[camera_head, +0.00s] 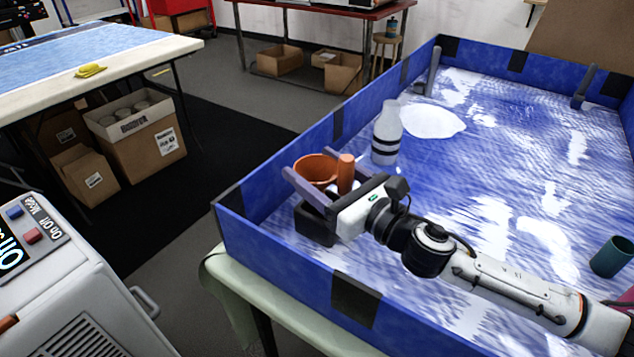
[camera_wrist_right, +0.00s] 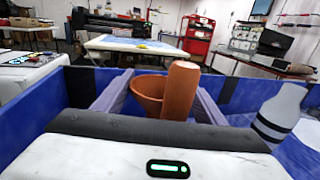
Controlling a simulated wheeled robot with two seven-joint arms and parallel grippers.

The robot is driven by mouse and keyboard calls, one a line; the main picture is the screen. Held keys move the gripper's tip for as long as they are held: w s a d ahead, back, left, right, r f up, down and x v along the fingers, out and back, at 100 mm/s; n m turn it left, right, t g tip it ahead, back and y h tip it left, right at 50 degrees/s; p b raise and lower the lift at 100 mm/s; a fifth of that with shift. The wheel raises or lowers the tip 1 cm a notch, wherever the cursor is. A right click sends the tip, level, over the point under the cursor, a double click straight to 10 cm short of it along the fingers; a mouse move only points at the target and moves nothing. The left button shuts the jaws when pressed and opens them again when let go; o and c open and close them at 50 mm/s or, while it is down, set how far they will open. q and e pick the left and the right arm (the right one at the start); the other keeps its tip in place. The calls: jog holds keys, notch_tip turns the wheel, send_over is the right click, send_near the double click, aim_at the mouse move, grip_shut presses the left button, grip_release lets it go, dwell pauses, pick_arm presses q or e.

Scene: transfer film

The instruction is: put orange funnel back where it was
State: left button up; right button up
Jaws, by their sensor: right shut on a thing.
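The orange funnel (camera_head: 314,168) is between the fingers of my right gripper (camera_head: 306,162), near the left wall of the blue-walled table. The gripper is shut on it. In the right wrist view the funnel's wide cup (camera_wrist_right: 147,92) is on the left, with a thick orange cylinder part (camera_wrist_right: 180,90) upright beside it, between the two grey fingers. A black block-like thing (camera_head: 314,226) shows below the gripper; I cannot tell whether the funnel touches it. My left gripper is not in view.
A white bottle with dark bands (camera_head: 387,134) stands just behind the gripper. A white pile (camera_head: 432,121) lies beyond it, and a dark green cup (camera_head: 612,257) stands at the right. The blue wall (camera_head: 290,285) runs close along the front and left. The middle surface is mostly clear.

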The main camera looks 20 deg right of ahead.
notch_tip(320, 180, down, 2)
jog(key=shift+f, duration=0.1)
jog(key=shift+s+f, duration=0.15)
jog(key=shift+f, duration=0.05)
jog(key=c, duration=0.4)
jog(key=o, duration=1.3)
jog(key=shift+f, duration=0.1)
jog(key=shift+c, duration=0.2)
jog(key=o, duration=0.3)
jog(key=shift+w, duration=0.2)
jog(key=shift+r, duration=0.25)
jog(key=shift+s+d+f, duration=0.1)
jog(key=shift+s+d, duration=0.1)
jog(key=shift+s, duration=0.25)
jog(key=b+v, duration=0.2)
jog(key=v, duration=0.4)
jog(key=shift+s+r, duration=0.2)
jog(key=shift+s, duration=0.05)
